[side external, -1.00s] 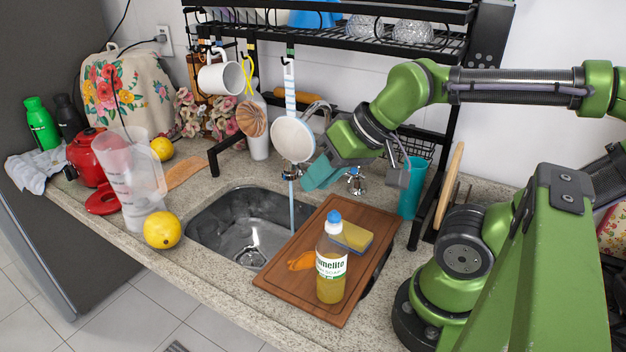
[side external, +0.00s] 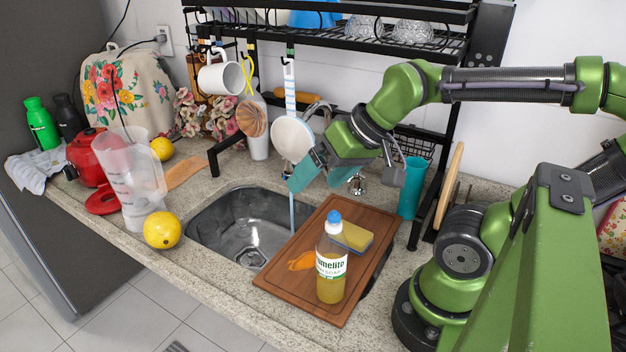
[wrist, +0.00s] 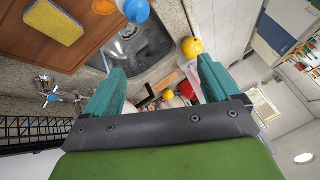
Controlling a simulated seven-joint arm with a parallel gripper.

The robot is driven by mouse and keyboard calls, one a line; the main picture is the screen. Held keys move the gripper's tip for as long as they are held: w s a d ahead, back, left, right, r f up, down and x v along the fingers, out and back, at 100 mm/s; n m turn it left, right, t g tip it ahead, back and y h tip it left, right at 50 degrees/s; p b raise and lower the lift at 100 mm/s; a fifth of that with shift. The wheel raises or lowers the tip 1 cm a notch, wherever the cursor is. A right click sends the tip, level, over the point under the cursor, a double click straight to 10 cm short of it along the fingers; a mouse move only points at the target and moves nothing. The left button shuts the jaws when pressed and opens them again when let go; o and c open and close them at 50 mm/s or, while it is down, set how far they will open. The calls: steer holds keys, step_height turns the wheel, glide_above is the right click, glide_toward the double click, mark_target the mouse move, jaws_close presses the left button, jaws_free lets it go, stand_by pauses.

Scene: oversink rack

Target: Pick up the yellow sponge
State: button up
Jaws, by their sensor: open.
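The yellow sponge (side external: 353,236) lies flat on the wooden cutting board (side external: 300,234), yellow side up with a grey-blue lower layer, behind the soap bottle (side external: 331,270). The bottle hides part of its left end. In the wrist view the sponge (wrist: 53,20) is at the top left, outside the span of the fingers. My gripper (side external: 319,178) is open and empty, with teal fingers. It hangs above the back of the sink, up and to the left of the sponge, apart from it. The wrist view shows the fingers (wrist: 160,70) spread wide.
The sink (side external: 225,232) lies left of the board. An orange item (side external: 302,262) lies on the board. The black rack (side external: 400,45), hanging pan (side external: 291,140), tap handle (side external: 357,185) and teal cup (side external: 412,188) are close to my gripper. A lemon (side external: 162,230) sits left of the sink.

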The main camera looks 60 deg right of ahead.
steer(key=w+d+f+g+h, duration=0.2)
steer(key=d+f+g, duration=0.2)
steer(key=d, duration=0.4)
steer(key=n+g, duration=0.3)
glide_above(347, 229)
steer(key=f, duration=1.2)
steer(key=shift+a+f, duration=0.2)
steer(key=shift+a, duration=0.05)
steer(key=shift+d+f, duration=0.2)
steer(key=shift+f, duration=2.45)
steer(key=c, duration=1.1)
steer(key=shift+r, duration=0.1)
step_height(347, 229, up, 10)
steer(key=shift+f, duration=0.1)
